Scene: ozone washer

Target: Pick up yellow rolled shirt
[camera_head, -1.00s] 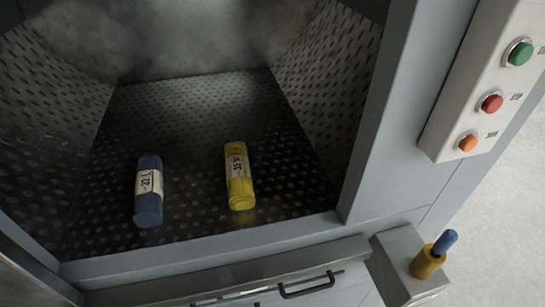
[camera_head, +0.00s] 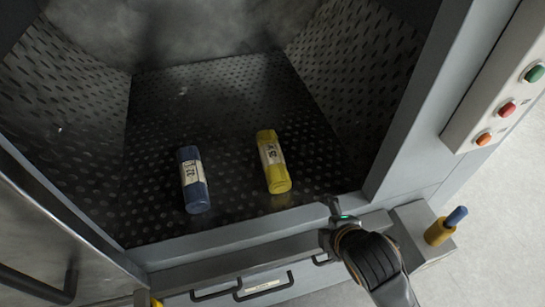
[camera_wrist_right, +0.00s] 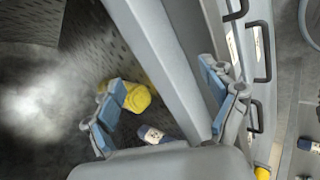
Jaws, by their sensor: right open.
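The yellow rolled shirt (camera_head: 273,162), with a white label around its middle, lies on the perforated chamber floor near the front sill. It also shows in the right wrist view (camera_wrist_right: 137,97), partly hidden behind one finger. My right gripper (camera_head: 335,207) is open and empty over the front sill, to the right of and nearer than the shirt, not touching it. In the wrist view its two blue-padded fingers (camera_wrist_right: 162,88) stand wide apart, with the sill and frame between them. My left gripper is not in view.
A dark blue labelled roll (camera_head: 194,182) lies left of the yellow one, with bare floor between. The chamber's side wall (camera_head: 362,70) and front sill (camera_head: 245,243) bound the opening. A blue-and-yellow knob (camera_head: 440,232) stands at right. An open door with a handle (camera_head: 35,285) is at left.

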